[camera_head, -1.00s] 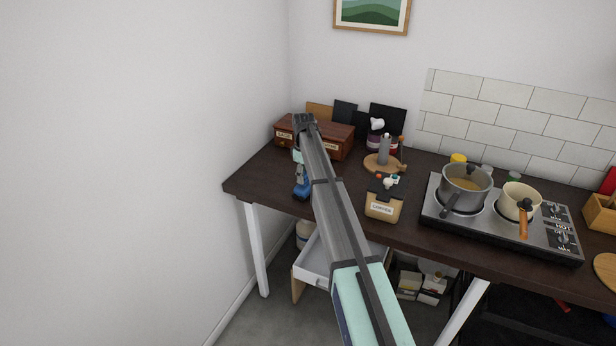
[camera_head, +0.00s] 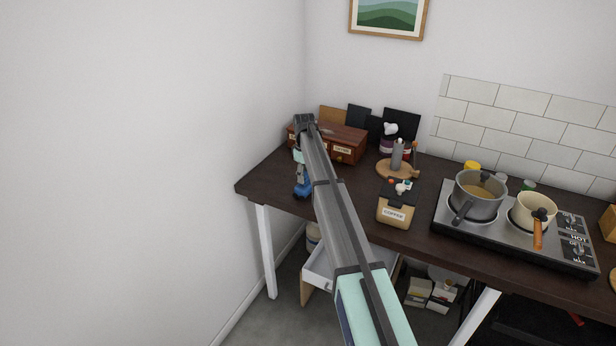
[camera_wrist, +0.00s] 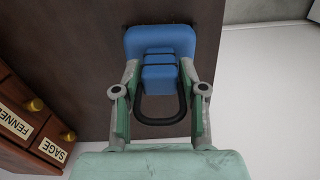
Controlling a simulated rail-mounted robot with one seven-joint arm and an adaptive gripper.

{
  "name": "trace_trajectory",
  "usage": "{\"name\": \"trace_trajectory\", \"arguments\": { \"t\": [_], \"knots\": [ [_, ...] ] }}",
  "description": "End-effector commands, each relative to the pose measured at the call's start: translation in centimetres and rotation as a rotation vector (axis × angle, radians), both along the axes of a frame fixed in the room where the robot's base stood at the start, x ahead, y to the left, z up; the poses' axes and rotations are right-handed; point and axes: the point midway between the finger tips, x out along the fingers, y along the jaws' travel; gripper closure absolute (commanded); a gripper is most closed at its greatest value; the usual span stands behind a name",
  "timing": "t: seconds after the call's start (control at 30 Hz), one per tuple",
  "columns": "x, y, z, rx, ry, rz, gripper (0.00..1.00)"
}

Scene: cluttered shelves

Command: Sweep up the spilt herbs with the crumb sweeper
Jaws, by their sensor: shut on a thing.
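The blue crumb sweeper (camera_head: 302,190) with a black looped handle is at the left end of the dark table in the head view. In the wrist view the sweeper (camera_wrist: 160,42) lies between the fingertips of my gripper (camera_wrist: 159,75), which is shut on it. Its black loop points back toward the palm. In the head view my gripper (camera_head: 300,168) is just above the sweeper, partly behind my arm. I cannot tell whether the sweeper touches the table. I can make out no spilt herbs in either view.
A wooden spice-drawer box (camera_head: 348,146) stands close by; its labels show in the wrist view (camera_wrist: 45,140). A coffee box (camera_head: 394,211), round board (camera_head: 383,169) and hob (camera_head: 450,219) with two pots lie to the right. A drawer (camera_head: 318,268) hangs open below.

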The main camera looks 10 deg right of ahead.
Motion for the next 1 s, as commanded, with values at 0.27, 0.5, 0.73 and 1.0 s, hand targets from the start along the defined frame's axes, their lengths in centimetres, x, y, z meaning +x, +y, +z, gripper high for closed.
{"name": "trace_trajectory", "arguments": {
  "t": [0.27, 0.5, 0.73, 1.0],
  "knots": [
    [0.5, 0.7, -0.1, 0.000, 0.000, 0.000, 0.98],
    [0.5, 0.7, 0.1, 0.000, 0.000, 0.000, 0.98],
    [0.5, 0.7, 1.9, 0.000, -0.001, 0.000, 0.98],
    [0.5, 0.7, 4.4, 0.000, 0.000, 0.000, 0.98]
  ]
}}
